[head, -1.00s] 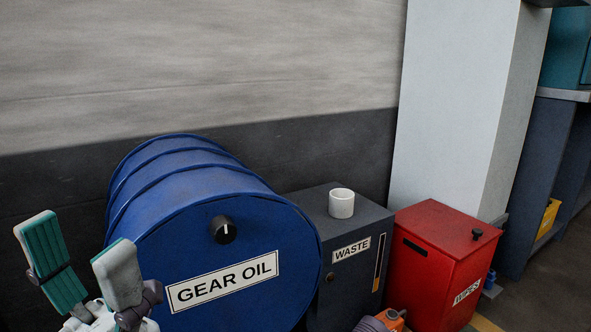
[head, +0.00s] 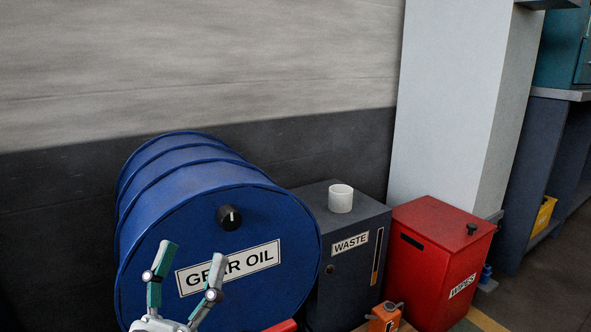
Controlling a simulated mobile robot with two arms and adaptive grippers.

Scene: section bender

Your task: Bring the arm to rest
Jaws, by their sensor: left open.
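My left gripper (head: 184,283) is at the lower left of the head view, pointing up, with its two teal-padded fingers spread apart and nothing between them. It is in front of the blue gear oil drum (head: 150,225) and covers part of the drum's label (head: 256,258). I cannot tell whether it touches the drum. The drum lies on its side and has a black knob (head: 229,217) with a white mark on its face. My right gripper is not in view.
A dark waste cabinet (head: 345,282) with a white cup-like piece (head: 340,198) on top stands right of the drum. Then comes a red wipes bin (head: 425,260). An orange object (head: 385,317) is low in front. A pale pillar (head: 445,110) and shelving (head: 545,160) are at the right.

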